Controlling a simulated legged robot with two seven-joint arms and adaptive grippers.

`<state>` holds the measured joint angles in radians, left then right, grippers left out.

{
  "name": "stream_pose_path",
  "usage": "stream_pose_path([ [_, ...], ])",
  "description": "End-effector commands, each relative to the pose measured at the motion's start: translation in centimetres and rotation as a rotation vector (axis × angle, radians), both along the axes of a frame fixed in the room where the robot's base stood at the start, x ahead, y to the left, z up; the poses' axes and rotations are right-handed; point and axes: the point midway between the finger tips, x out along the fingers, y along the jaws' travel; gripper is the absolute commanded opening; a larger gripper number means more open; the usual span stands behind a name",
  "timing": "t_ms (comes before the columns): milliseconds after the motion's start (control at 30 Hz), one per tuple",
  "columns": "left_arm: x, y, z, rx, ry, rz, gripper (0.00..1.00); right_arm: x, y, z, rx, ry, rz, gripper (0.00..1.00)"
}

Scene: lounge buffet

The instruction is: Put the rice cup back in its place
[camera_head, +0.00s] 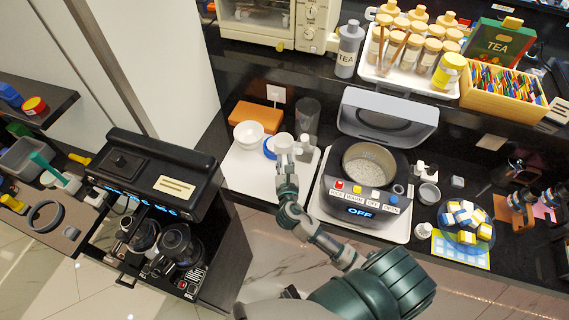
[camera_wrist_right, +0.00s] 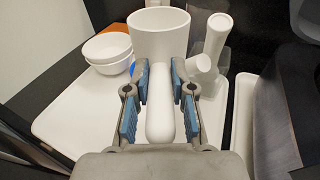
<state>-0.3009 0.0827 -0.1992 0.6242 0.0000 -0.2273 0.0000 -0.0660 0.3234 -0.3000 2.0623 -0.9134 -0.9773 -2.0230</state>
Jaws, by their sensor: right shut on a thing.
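The white rice cup (camera_head: 284,140) is above the white tray (camera_head: 240,177) to the left of the rice cooker. My right gripper (camera_head: 286,160) is shut on its handle. In the right wrist view the cup (camera_wrist_right: 159,32) stands beyond the fingers, and its thick white handle (camera_wrist_right: 160,110) lies between the blue-padded fingertips (camera_wrist_right: 160,82). I cannot tell whether the cup touches the tray. The rice cooker (camera_head: 385,185) has its lid (camera_head: 388,113) raised and pale grains inside. My left gripper is not in view.
Stacked white bowls (camera_head: 249,134) sit left of the cup, with a blue item (camera_head: 269,149) beside it. A white shaker (camera_wrist_right: 218,35) stands close on the right. An orange box (camera_head: 257,115) is behind. A coffee machine (camera_head: 150,175) stands further left. The tray's front is clear.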

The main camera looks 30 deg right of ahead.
Motion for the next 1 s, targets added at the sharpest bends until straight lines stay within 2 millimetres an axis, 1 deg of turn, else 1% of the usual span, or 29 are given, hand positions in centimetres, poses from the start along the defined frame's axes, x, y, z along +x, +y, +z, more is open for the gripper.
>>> stream_pose_path([
  [33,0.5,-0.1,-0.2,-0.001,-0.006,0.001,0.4,0.0,-0.1,-0.9,0.0,0.002,0.0,0.0],
  [67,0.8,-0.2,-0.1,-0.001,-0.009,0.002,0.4,0.0,-0.1,-1.1,0.001,0.002,0.0,0.0],
  [233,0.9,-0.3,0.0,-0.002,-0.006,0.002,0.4,0.0,0.0,-1.0,0.0,-0.001,0.001,0.0],
  [267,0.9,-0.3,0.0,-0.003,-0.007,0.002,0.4,0.0,0.0,-1.0,0.0,-0.001,0.001,0.26],
  [300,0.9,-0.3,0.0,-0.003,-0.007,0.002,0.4,0.0,0.0,-1.0,0.0,-0.001,0.001,0.36],
  [333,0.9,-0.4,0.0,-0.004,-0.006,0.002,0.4,0.0,0.0,-1.0,0.0,-0.001,0.001,0.43],
  [367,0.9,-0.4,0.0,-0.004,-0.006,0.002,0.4,0.0,0.0,-1.0,0.0,-0.001,0.001,0.49],
  [633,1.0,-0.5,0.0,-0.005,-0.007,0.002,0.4,-0.1,0.1,-0.9,0.0,-0.001,0.001,0.49],
  [733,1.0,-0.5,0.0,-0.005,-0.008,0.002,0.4,-0.5,0.3,-0.9,0.0,0.0,0.001,0.49],
  [867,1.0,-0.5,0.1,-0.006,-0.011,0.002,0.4,-2.2,1.1,-0.7,0.002,0.0,0.002,0.49],
  [1000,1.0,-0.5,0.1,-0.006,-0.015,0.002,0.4,-5.0,2.6,-0.4,0.003,0.002,0.002,0.49],
])
